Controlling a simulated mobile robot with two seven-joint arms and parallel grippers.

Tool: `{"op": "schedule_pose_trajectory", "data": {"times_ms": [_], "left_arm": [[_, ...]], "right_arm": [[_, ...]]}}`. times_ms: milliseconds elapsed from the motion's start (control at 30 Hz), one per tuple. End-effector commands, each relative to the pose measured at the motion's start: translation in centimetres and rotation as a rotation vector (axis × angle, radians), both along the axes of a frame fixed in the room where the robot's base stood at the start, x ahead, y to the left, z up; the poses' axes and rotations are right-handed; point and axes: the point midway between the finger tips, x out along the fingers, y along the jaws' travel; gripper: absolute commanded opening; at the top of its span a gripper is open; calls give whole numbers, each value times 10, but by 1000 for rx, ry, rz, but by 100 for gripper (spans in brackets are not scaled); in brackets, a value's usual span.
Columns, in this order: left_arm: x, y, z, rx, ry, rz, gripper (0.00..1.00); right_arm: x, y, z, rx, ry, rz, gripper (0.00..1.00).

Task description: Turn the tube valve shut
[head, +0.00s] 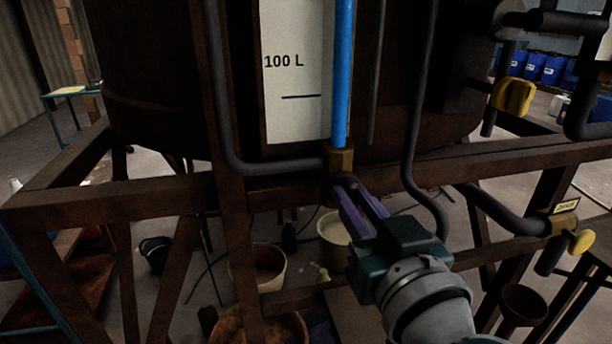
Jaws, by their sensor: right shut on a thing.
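The blue sight tube (344,75) runs up the front of the dark vat beside a white scale plate (291,100) marked "100 L". At its foot is the brass tube valve (340,160). My right gripper (350,194) reaches up from the lower right, its purple fingers just below the brass body. It is shut on the valve's small dark handle, which the fingers mostly hide. I cannot tell how far the handle is turned. My left gripper is not in view.
A rusty frame beam (120,195) crosses in front of the vat. Dark pipes run close on both sides. A yellow-handled valve (514,96) is at upper right, another yellow knob (581,242) lower right. Buckets (268,268) stand on the floor below.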

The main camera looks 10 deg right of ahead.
Motion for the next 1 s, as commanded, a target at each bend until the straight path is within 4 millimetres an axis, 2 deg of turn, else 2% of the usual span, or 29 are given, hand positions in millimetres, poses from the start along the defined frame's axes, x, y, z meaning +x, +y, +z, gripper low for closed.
{"op": "schedule_pose_trajectory", "data": {"times_ms": [267,1000], "left_arm": [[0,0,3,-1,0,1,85],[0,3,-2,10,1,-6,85]], "right_arm": [[0,-1,0,174,7,-1,0],[0,-3,-3,873,29,-1,0]]}}
